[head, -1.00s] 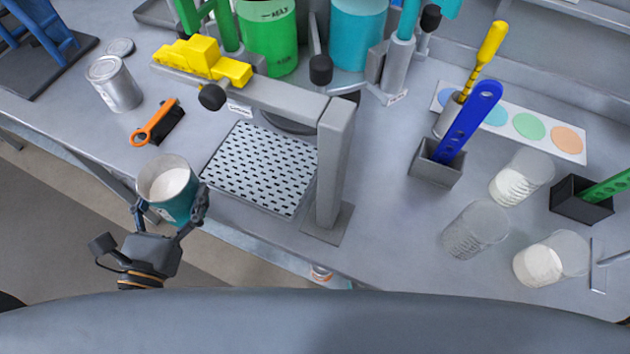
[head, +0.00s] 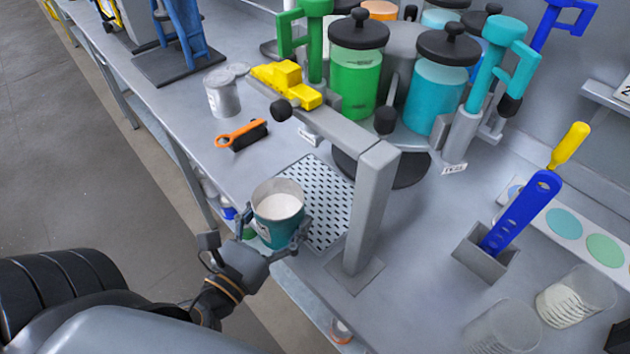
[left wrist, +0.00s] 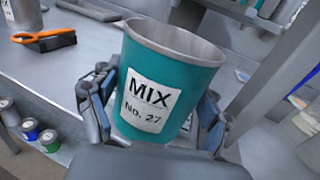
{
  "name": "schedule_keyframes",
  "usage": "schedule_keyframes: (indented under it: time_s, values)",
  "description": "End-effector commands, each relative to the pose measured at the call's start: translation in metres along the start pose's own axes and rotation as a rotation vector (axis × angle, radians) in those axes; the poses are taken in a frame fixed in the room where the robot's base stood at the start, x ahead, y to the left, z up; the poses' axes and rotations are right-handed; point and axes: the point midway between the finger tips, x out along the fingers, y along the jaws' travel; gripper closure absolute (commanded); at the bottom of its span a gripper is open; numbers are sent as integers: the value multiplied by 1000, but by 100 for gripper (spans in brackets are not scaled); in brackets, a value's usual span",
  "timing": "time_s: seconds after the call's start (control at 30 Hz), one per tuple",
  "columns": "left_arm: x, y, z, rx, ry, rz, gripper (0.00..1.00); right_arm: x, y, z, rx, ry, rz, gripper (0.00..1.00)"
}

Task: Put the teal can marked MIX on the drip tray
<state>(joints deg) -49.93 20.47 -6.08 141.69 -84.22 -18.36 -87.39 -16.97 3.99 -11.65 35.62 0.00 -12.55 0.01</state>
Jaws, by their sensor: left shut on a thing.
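The teal can (head: 279,226) is open-topped, with white contents and a pale rim. My left gripper (head: 272,240) is shut on it and holds it upright at the near edge of the bench. In the left wrist view the can (left wrist: 182,75) shows a white label reading MIX, No. 27, between the fingers of my gripper (left wrist: 150,115). The drip tray (head: 322,188), a light plate with dark slots, lies just beyond and to the right of the can, which hides its near left part. I cannot tell the can's height over the bench. My right gripper is not in view.
A grey post (head: 370,210) stands along the tray's right side, with a beam (head: 335,128) over its far side. Green (head: 355,85) and teal (head: 435,95) canisters stand behind.

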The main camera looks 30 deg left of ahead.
Motion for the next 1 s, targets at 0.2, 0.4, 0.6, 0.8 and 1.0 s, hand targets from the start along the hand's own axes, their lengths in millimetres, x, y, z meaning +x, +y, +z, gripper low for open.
schedule_keyframes:
  time_s: [0.2,0.4,0.6,0.8,1.0]
  values:
    - [45,0,11,2,-6,-1,70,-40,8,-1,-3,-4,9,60]
    - [87,0,9,2,-4,1,70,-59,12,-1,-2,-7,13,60]
    - [116,0,6,1,-3,0,70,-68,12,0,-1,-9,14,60]
    - [122,0,-10,1,0,2,70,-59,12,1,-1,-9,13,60]
    - [121,1,-33,1,-1,2,70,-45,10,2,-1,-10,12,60]
